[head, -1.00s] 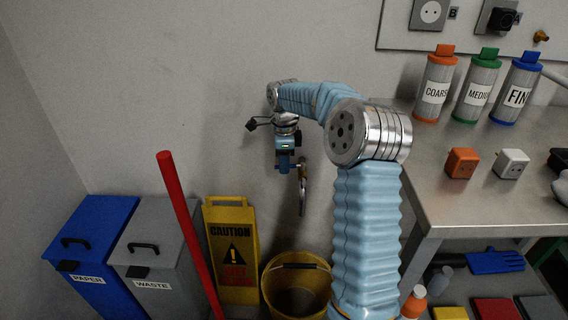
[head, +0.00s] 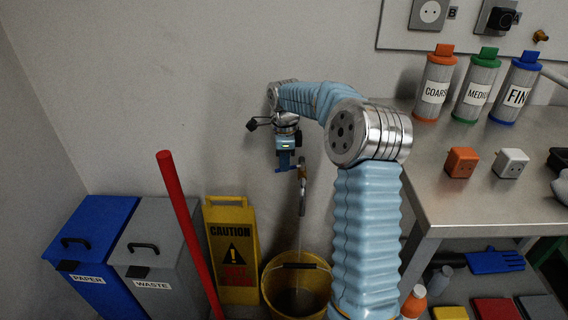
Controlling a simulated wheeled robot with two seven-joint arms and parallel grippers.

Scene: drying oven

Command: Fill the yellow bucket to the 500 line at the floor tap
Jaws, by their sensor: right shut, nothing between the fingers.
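The yellow bucket (head: 276,280) stands upright on the floor below the tap, its dark handle lying across the top. The brass tap (head: 302,171) is on the wall, and a thin pale stream of water (head: 301,225) runs from it down into the bucket. The water level and the 500 line cannot be made out. My right gripper (head: 284,170) is shut and empty, just left of the tap; I cannot tell whether it touches it. My left gripper is out of view.
A yellow caution sign (head: 232,250) stands left of the bucket, beside a leaning red pole (head: 188,230). A blue paper bin (head: 92,255) and a grey waste bin (head: 150,255) stand further left. The steel bench (head: 435,195) with labelled bottles is at the right.

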